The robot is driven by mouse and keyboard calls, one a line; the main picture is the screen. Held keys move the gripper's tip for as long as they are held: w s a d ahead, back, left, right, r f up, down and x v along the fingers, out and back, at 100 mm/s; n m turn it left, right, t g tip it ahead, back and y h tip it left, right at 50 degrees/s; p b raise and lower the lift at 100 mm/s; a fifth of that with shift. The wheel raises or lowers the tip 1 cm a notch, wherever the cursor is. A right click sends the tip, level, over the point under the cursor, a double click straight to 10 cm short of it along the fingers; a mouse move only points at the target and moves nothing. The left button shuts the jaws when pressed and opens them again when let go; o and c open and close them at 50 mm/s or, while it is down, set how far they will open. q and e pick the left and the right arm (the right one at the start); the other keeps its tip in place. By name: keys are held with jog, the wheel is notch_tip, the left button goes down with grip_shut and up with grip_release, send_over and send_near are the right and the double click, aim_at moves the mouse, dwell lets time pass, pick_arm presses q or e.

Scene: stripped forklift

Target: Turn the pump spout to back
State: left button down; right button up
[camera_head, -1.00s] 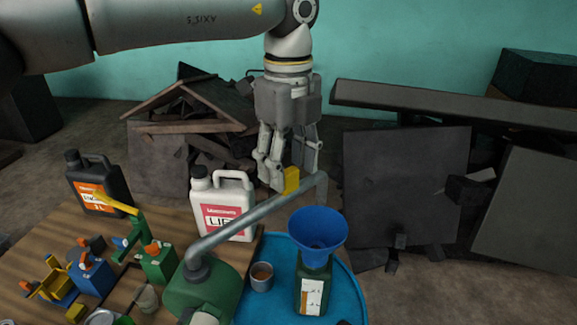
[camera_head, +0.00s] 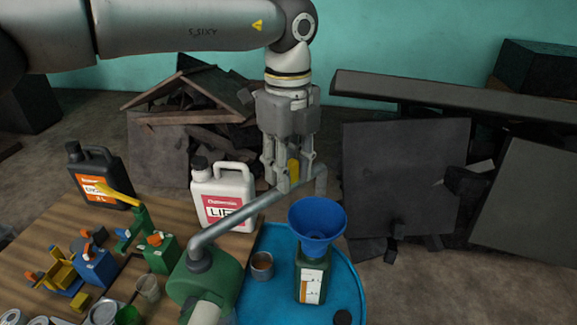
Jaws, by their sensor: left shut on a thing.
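The pump spout (camera_head: 243,219) is a long grey pipe. It rises from the green pump body (camera_head: 205,278) toward the back right, and its end bends down behind the blue funnel. My left gripper (camera_head: 286,186) comes down from above and is shut on the spout near its bent end. A yellow piece (camera_head: 294,169) shows between the fingers. The blue funnel (camera_head: 317,219) sits in a green container (camera_head: 312,277) on the blue drum top (camera_head: 346,279). My right gripper is not in view.
A white jug (camera_head: 222,197) and a black jug (camera_head: 98,178) stand on the wooden table (camera_head: 55,216) at left. Small cans and tools crowd its front. A grey cup (camera_head: 262,266) stands beside the funnel container. Debris and dark panels (camera_head: 406,180) lie behind.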

pick_arm(q)
jog(key=w+a+n+b, duration=0.5)
jog(key=a+n+b, duration=0.2)
jog(key=a, duration=0.3)
jog(key=shift+w+b, duration=0.25)
jog(key=shift+b, duration=0.1)
jog(key=shift+r, duration=0.1)
dwell(0.4)
jog(key=c, duration=1.1)
grip_release()
jog(key=shift+a, duration=0.1)
jog(key=shift+o, duration=0.2)
notch_tip(320, 180, up, 12)
